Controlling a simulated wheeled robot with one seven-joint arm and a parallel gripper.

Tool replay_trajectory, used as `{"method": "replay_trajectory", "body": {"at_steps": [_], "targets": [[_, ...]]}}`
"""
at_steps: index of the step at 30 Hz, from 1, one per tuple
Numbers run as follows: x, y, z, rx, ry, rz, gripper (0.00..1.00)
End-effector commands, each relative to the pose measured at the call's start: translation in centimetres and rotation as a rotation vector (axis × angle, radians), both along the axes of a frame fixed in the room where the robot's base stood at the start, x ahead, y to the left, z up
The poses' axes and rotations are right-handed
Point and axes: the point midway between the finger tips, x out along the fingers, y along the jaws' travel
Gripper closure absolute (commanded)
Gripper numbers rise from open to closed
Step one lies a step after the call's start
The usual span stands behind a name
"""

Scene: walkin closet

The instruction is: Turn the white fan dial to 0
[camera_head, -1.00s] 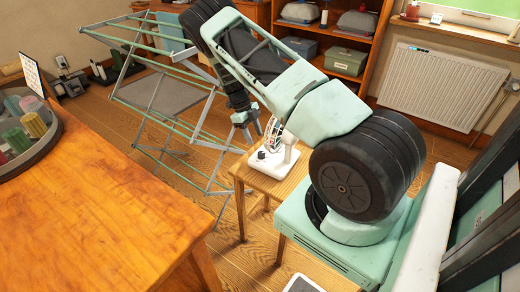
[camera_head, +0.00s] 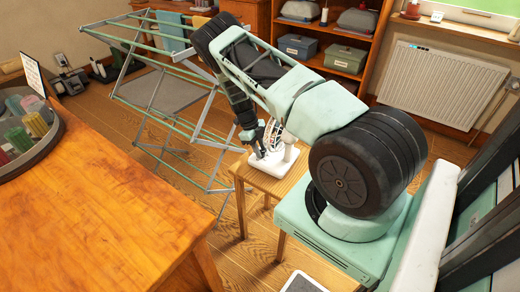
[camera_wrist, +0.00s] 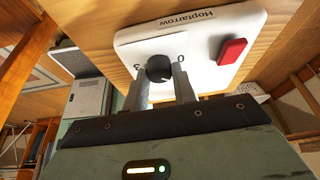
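The white fan (camera_head: 285,167) stands on a small wooden table in the head view, partly behind my arm. In the wrist view, its white base (camera_wrist: 200,40) carries a round black dial (camera_wrist: 158,68) with a "0" to its right and a "3" to its left. I cannot tell where the dial points. My gripper (camera_wrist: 160,75) is at the dial, one finger on each side, with the fingers apart; I cannot tell if they touch it. The gripper is small in the head view (camera_head: 261,153), close above the base.
A red switch (camera_wrist: 232,51) sits right of the dial on the base. The small table (camera_head: 262,181) stands between a drying rack (camera_head: 165,95) and my body. A large wooden table (camera_head: 100,210) fills the left front. Shelves (camera_head: 335,50) and a radiator (camera_head: 440,83) are behind.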

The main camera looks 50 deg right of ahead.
Motion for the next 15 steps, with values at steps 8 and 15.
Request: {"method": "replay_trajectory", "body": {"at_steps": [8, 15], "targets": [[0.01, 0.01, -0.02, 0.0, 0.0, 0.018, 0.96], [0.03, 0.09, -0.07, -0.002, 0.0, 0.126, 0.96]]}}
